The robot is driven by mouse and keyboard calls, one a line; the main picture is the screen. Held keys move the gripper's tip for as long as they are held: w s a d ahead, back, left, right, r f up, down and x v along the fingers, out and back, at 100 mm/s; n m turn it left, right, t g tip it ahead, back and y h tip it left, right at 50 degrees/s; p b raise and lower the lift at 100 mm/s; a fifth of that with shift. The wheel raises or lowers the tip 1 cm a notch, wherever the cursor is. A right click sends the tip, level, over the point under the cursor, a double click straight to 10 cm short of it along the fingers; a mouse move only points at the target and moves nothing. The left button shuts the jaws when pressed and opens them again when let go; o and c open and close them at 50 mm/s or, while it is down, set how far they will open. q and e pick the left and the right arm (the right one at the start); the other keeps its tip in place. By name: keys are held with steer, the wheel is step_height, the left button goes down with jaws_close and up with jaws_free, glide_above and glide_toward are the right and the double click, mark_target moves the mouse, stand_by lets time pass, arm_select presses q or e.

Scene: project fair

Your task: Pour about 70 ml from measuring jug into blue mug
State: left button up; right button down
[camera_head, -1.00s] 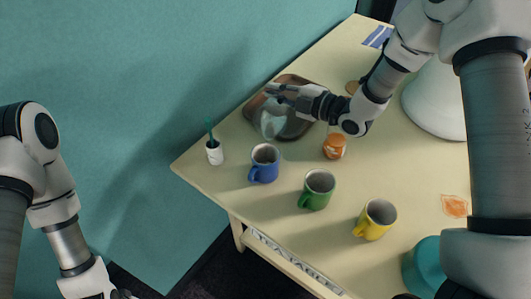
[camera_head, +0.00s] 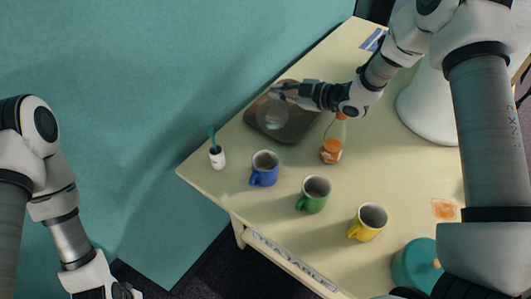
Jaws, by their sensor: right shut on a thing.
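The measuring jug (camera_head: 272,115) is clear and hard to make out. It shows over the brown tray (camera_head: 291,132); I cannot tell whether it touches the tray. My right gripper (camera_head: 280,92) is shut on the jug near its top. The blue mug (camera_head: 264,171) stands upright on the table, nearer than the tray and apart from the jug. The liquid level in the jug and the mug's contents cannot be made out. My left gripper (camera_head: 122,292) is at the bottom left edge, away from the table and partly cut off.
A green mug (camera_head: 313,196) and a yellow mug (camera_head: 367,224) stand right of the blue mug. An orange-filled bottle (camera_head: 332,151) stands beside the tray. A white cup with a green stick (camera_head: 217,157) is at left. A teal pot (camera_head: 413,265) is at the near right.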

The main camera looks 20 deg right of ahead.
steer(key=shift+w+r, duration=0.15)
steer(key=shift+r, duration=0.25)
arm_select(q)
steer(key=shift+r, duration=0.5)
arm_select(e)
steer(key=shift+f, duration=0.15)
steer(key=shift+d, duration=0.1)
steer(key=shift+w, duration=0.1)
stand_by(0.7)
steer(key=shift+w+d+f+m, duration=0.15)
steer(key=shift+w+f+m, duration=0.15)
steer(key=shift+m, duration=0.2)
arm_select(q)
step_height(320, 180, down, 3)
steer(key=b, duration=0.3)
steer(key=shift+f, duration=0.1)
arm_select(e)
steer(key=w+d+f+m+g, duration=0.1)
steer(key=w+f+m, duration=0.1)
steer(key=f, duration=0.3)
steer(key=w+d+f+m+g+y, duration=0.1)
steer(key=w+f+m+g, duration=0.1)
steer(key=f, duration=0.3)
steer(key=shift+w+d+m, duration=0.25)
steer(key=shift+w+m, duration=0.15)
steer(key=shift+w, duration=0.2)
